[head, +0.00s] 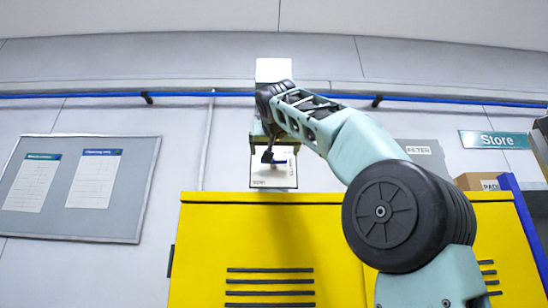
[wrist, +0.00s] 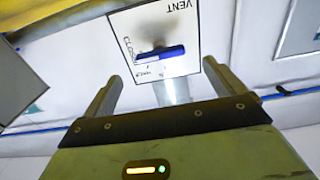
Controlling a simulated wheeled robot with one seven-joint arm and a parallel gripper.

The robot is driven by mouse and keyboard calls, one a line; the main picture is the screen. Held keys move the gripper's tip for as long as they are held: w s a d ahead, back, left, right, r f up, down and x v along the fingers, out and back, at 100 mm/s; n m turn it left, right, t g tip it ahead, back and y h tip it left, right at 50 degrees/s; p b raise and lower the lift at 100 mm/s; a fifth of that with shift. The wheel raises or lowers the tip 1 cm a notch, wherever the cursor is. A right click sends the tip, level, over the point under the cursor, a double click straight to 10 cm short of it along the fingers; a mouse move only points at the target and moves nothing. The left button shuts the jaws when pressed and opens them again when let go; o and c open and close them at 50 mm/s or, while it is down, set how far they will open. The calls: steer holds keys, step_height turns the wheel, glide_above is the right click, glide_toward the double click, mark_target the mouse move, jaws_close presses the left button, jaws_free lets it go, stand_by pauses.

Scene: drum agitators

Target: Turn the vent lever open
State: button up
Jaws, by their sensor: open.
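The vent lever (wrist: 160,53) is a blue bar on a white panel (wrist: 202,42) marked VENT, which appears upside down in the wrist view. The bar lies nearly level in that view, with the word CLOSED by its left end. A smaller word below it is too small to read. My gripper (wrist: 162,72) is open, its two fingers apart on either side of the lever in the picture, with nothing held. In the head view the panel (head: 260,183) is on the wall above the yellow cabinet, and my gripper (head: 267,154) partly hides it and the lever.
A yellow louvred cabinet (head: 225,240) stands below the panel. A blue pipe (head: 200,95) runs along the wall behind my arm. A grey notice board (head: 120,215) hangs at left. A Store sign (head: 493,140) and a cardboard box (head: 470,181) are at right.

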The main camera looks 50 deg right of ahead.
mark_target(274, 159)
steer(key=p+x, duration=0.2)
steer(key=x, duration=0.6)
steer(key=c, duration=1)
